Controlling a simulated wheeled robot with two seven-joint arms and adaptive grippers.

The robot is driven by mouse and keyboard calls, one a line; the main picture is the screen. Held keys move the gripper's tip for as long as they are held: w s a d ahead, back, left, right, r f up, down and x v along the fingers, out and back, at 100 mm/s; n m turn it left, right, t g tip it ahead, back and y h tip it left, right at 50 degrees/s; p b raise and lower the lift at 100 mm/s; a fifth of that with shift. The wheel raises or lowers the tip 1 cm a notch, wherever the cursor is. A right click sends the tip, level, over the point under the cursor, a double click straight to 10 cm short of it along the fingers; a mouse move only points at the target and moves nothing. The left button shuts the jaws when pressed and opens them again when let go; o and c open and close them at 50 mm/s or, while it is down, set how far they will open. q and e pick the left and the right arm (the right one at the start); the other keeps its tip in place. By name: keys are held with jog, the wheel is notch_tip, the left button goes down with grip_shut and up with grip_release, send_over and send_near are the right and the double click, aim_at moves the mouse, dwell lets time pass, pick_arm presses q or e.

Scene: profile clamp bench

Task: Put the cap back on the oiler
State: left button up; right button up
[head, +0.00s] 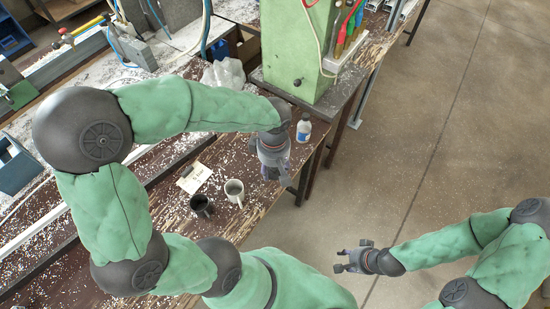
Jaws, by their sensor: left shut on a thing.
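My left gripper (279,178) points down over the bench's right edge. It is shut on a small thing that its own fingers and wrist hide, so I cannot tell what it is. A small white bottle with a blue label (304,129) stands upright just behind and to the right of that gripper, apart from it. I cannot make out the oiler or its cap for certain. My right gripper (352,259) is open and empty, over the floor away from the bench.
A black mug (201,205), a light mug (234,191) and a clipboard with paper (194,177) are on the chip-strewn wooden bench (262,203). A green machine column (297,55) stands behind. Crumpled clear plastic (224,74) lies near it. The floor at right is clear.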

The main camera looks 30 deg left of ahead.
aim_at(274, 169)
pick_arm(q)
jog(key=shift+s+d+r+p, duration=0.1)
jog(key=shift+s+r+p, duration=0.15)
jog(key=shift+r, duration=0.25)
jog(key=shift+r+p, duration=1.95)
jog(key=shift+r, duration=0.65)
jog(key=shift+w, duration=0.1)
